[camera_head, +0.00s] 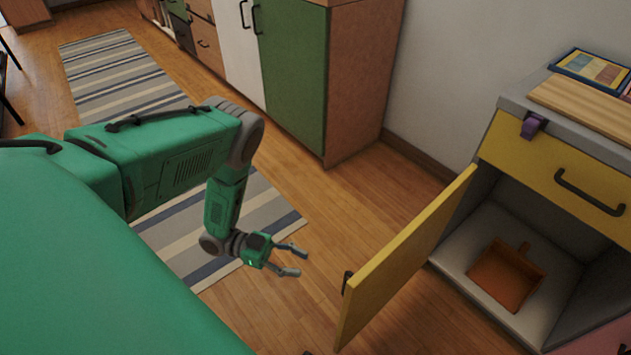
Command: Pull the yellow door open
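The yellow door (408,262) stands swung open from the cabinet (460,288) at the right, its edge toward me. Its dark handle (346,283) shows at the door's left side, on the outer face, which is mostly turned away. My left gripper (303,261) is to the left of the door, apart from it, with its two fingers spread and nothing between them. The fingers point right, toward the handle. My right gripper does not show.
An orange dustpan-like thing (508,275) lies inside the open compartment. A yellow drawer (560,180) above is shut. A green-doored cabinet (293,70) stands at the back. A striped rug (262,205) lies on the wooden floor under my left arm.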

